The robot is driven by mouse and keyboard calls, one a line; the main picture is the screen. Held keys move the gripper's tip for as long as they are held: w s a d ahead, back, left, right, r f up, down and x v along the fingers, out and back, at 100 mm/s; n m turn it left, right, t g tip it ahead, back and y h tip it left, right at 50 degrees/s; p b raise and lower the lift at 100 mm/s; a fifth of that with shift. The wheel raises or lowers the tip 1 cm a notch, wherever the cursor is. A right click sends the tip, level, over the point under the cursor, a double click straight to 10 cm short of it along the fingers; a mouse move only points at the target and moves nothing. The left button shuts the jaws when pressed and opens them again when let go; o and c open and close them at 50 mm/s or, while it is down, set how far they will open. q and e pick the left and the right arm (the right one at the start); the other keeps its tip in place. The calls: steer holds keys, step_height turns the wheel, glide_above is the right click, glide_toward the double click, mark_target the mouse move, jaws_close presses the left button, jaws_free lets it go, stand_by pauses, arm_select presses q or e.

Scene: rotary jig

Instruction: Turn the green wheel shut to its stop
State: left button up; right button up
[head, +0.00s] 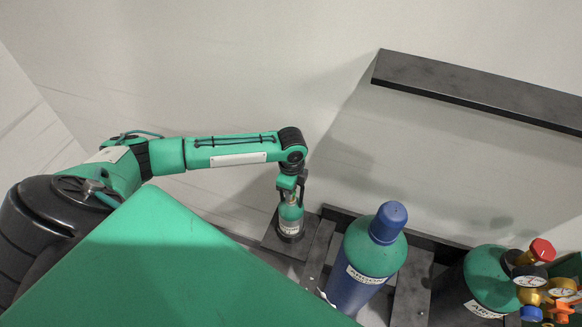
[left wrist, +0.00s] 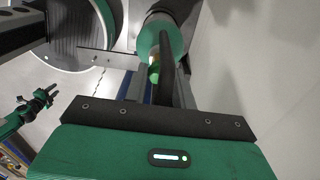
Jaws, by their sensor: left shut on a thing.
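My left gripper (head: 290,192) points down over a small cylinder (head: 290,228) with a green shoulder and a pale label. The gripper is shut at the cylinder's top. In the left wrist view, a small green wheel (left wrist: 153,73) shows beside a dark finger, with a brassy part next to it and the round green shoulder of the cylinder (left wrist: 152,38) behind. The finger and the gripper body hide much of the wheel, so its turn angle cannot be told. My right gripper (left wrist: 42,97) shows small at the left of the wrist view; its jaw opening is unclear.
A blue cylinder (head: 355,283) with a green shoulder and blue cap stands right of the small one. Further right, a green-shouldered cylinder (head: 490,279) stands beside gauges and a red knob (head: 542,249). A dark shelf (head: 480,92) juts from the wall above.

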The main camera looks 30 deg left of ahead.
arm_select(q)
steer(key=o, duration=1)
step_height(320, 180, up, 14)
steer(key=b, duration=0.3)
